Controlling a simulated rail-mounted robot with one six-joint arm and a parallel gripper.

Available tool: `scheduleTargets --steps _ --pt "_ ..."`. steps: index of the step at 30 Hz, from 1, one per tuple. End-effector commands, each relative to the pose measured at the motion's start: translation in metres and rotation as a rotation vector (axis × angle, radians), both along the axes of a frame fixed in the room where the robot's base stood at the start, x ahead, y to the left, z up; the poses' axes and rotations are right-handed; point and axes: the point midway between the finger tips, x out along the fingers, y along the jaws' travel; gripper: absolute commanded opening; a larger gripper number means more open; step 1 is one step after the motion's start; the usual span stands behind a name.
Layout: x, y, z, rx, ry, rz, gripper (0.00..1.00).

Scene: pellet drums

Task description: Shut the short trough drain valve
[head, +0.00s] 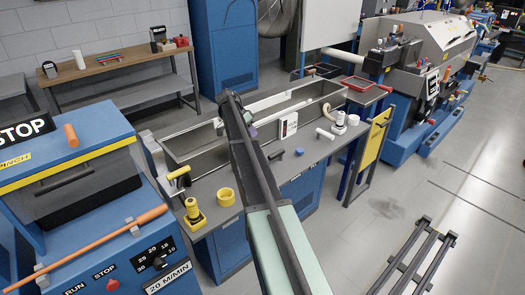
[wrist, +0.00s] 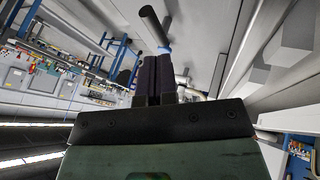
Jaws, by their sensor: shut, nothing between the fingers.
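My gripper (wrist: 152,60) is shut and empty in the wrist view, its dark fingers pressed together. Beyond the fingertips stands a dark cylindrical bar (wrist: 153,26) with a blue collar (wrist: 164,48); I cannot tell whether it is a valve handle or whether the fingers touch it. In the head view my arm crosses the steel trough (head: 195,142) on the bench, hiding its middle. A yellow T-shaped handle with a black end (head: 179,174) is at the trough's left front. A white fitting with a lever (head: 325,134) is at the right front. I cannot tell which is the short trough's drain valve.
A white box with a display (head: 288,125) and a blue cap (head: 299,152) are right of my arm. A blue STOP-marked machine (head: 70,190) stands left.

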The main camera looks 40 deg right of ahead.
Motion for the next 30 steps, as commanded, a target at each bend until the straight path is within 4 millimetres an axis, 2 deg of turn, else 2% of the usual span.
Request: scheduleTargets --steps 5,15,18,30 --pt "-0.005 -0.004 -0.014 0.001 0.0 0.0 0.0" --pt "-0.031 -0.027 -0.071 0.001 -0.001 0.001 0.0" --pt "-0.037 -0.033 -0.082 0.002 0.0 0.002 0.0" --pt "-0.041 -0.037 -0.083 0.001 0.0 0.003 0.0"
